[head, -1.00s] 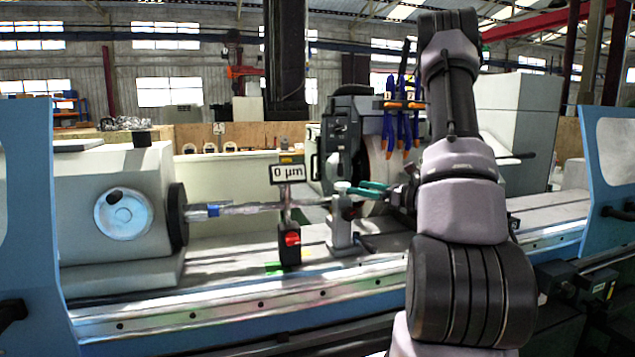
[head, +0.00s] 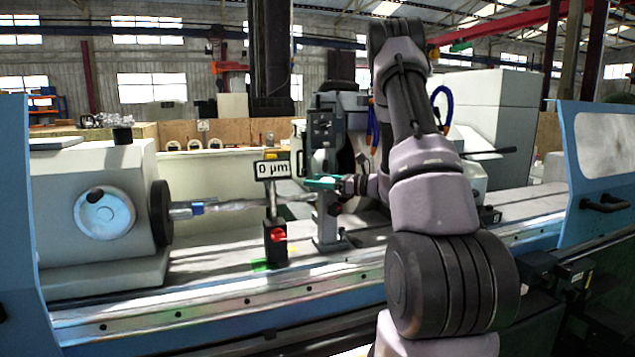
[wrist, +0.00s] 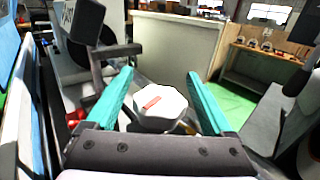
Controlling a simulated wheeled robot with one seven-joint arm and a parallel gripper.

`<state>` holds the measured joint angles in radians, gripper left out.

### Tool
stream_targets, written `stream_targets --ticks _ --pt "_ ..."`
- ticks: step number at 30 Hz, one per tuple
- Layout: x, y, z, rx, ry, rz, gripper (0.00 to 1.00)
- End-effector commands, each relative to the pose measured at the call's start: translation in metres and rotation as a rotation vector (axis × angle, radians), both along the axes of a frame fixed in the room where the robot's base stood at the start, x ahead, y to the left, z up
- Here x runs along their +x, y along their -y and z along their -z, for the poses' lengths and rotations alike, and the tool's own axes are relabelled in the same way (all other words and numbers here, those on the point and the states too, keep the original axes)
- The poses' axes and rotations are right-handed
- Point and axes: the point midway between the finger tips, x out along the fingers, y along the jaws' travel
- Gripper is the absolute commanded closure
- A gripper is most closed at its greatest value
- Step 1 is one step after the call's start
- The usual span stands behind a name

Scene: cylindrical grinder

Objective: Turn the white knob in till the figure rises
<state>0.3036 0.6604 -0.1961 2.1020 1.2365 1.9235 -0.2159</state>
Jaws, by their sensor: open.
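The white knob (wrist: 158,106) has a faceted rim and a red mark on its top. In the wrist view it lies between the two teal fingers of my gripper (wrist: 160,74), which are open with a gap on each side. In the head view my gripper (head: 322,183) is at the top of the grey post (head: 328,222), and its fingers mostly hide the knob. The display (head: 272,170) reads 0 µm and stands left of the post, above a dark block with a red knob (head: 278,235).
A shiny horizontal workpiece (head: 230,206) runs from the grey headstock (head: 90,215) toward the post. The grinder's wheel housing (head: 338,135) stands behind my gripper. The blue guards (head: 612,150) edge the machine at both sides.

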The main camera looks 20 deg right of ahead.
Motion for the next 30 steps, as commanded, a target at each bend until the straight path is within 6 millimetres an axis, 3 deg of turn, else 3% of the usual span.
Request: stream_targets --ticks 8,12,15,23,30 --pt "0.0010 -0.0008 0.0000 -0.001 0.001 0.001 0.14" --pt "0.0009 -0.0008 0.0000 -0.001 0.001 0.001 0.67" --pt "0.0009 -0.0007 -0.0001 -0.001 0.001 0.001 0.99" --pt "0.0013 -0.0002 -0.0001 -0.001 0.000 0.033 0.99" --pt "0.0038 0.0024 0.0000 -0.001 -0.001 0.163 0.99"
